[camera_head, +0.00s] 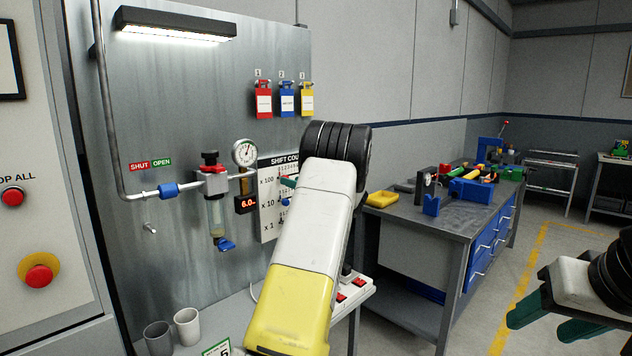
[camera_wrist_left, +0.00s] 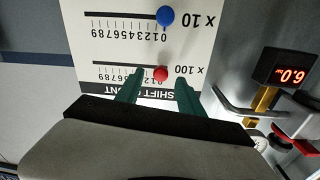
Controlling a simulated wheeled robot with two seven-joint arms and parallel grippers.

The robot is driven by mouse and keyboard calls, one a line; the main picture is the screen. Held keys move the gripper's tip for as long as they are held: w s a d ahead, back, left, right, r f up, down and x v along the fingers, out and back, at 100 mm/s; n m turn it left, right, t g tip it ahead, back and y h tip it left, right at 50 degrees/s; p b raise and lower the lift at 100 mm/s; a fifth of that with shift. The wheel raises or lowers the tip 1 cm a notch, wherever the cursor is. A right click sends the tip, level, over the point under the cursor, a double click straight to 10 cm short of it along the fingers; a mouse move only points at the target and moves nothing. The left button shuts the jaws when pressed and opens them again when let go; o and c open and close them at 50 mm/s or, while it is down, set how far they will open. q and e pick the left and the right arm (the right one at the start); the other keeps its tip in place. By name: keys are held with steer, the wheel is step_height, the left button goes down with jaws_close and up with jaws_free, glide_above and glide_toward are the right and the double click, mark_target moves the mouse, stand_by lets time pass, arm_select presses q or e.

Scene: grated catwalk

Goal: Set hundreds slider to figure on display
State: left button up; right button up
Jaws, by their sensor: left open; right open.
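The white shift count panel (camera_head: 268,222) is on the metal wall, with x 100, x 10 and x 1 rows. The left wrist view shows it upside down. There the red slider knob (camera_wrist_left: 160,74) is on the x 100 row, near the low-number end; its exact digit is hard to read. The blue knob (camera_wrist_left: 165,15) is on the x 10 row. A small dark display (camera_head: 246,204) shows about 6.0. My left gripper (camera_wrist_left: 159,78) is open, its green fingers on either side of the red knob. My right gripper (camera_head: 540,326) is open and empty, away from the panel.
A gauge (camera_head: 245,152) and a pipe with valve and filter (camera_head: 213,200) are left of the panel. Two cups (camera_head: 187,326) and a green-edged card (camera_head: 217,349) stand on the shelf below. A workbench (camera_head: 440,222) with tools is at right.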

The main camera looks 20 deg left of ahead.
arm_select(q)
steer(key=shift+x, duration=1.2)
jaws_close()
stand_by(0.6)
